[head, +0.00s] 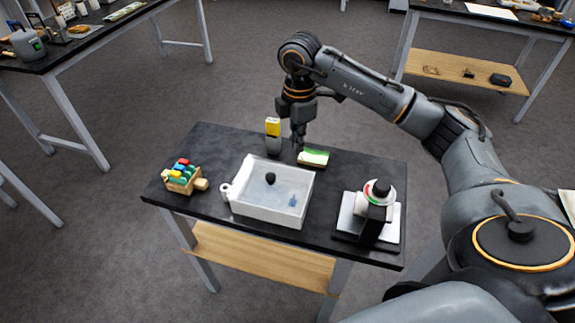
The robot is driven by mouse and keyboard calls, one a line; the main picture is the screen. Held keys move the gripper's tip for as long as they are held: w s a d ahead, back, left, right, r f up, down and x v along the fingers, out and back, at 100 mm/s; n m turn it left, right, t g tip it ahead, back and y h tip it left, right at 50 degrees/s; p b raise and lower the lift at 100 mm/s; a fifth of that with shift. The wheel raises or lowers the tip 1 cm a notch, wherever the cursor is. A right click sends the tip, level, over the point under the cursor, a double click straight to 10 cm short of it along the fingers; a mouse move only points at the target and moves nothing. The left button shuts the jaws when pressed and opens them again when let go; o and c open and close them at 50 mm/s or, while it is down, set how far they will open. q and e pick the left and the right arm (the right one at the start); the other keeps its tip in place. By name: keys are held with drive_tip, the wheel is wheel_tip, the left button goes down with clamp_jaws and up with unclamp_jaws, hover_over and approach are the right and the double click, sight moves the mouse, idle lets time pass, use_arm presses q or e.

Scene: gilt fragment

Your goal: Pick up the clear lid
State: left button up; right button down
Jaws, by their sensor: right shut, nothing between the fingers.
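The clear lid (285,190) appears to lie over the white rectangular tub (265,214), with a small black knob near its middle. The lid's edges are hard to tell apart from the tub. My right gripper (298,149) points down at the back of the black table, behind the tub and apart from the lid. It is shut and empty, just left of a green and white block. My left gripper is not in view.
A yellow and grey upright object (272,142) stands behind the tub, and the green and white block (314,157) lies beside my gripper. A wooden rack with coloured pieces (183,178) sits left. A grey and white device (372,212) stands right. Other tables stand farther back.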

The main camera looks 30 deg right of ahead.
sight(282, 182)
wheel_tip(282, 182, down, 10)
drive_tip(key=p, duration=0.3)
drive_tip(key=a, duration=0.1)
drive_tip(key=a+p, duration=0.1)
drive_tip(key=shift+w+a+r, duration=0.25)
drive_tip(key=shift+w+a, duration=0.05)
drive_tip(key=shift+a, duration=0.1)
drive_tip(key=shift+w+a+f+p, duration=0.1)
drive_tip(key=shift+a+p, duration=0.25)
drive_tip(key=shift+a, duration=0.35)
